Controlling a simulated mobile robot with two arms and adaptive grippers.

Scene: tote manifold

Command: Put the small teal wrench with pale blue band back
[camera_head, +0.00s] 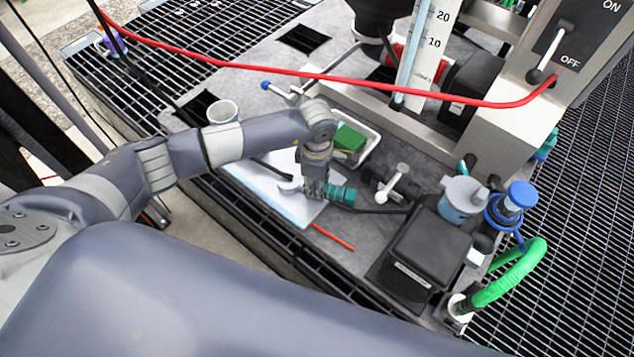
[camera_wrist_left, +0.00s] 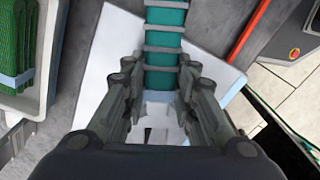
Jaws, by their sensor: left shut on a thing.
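The teal wrench (camera_head: 345,195) lies level at my left gripper, its teal handle end to the right and what looks like its grey open jaw (camera_head: 289,187) to the left. My left gripper (camera_head: 316,190) points down and is shut on it, over the white sheet (camera_head: 301,213). In the left wrist view the teal handle (camera_wrist_left: 165,45) with grey bands runs between the fingers (camera_wrist_left: 160,105). A pale part shows lower between the fingers. Whether the wrench touches the sheet is unclear. My right gripper is not in view.
A white tray (camera_head: 371,150) with a green pad (camera_head: 349,139) stands just behind the gripper. A red stick (camera_head: 333,237) lies in front. A black box (camera_head: 424,250), a metal valve handle (camera_head: 398,180) and a blue-capped fitting (camera_head: 515,198) stand to the right. A white cup (camera_head: 223,111) is behind my arm.

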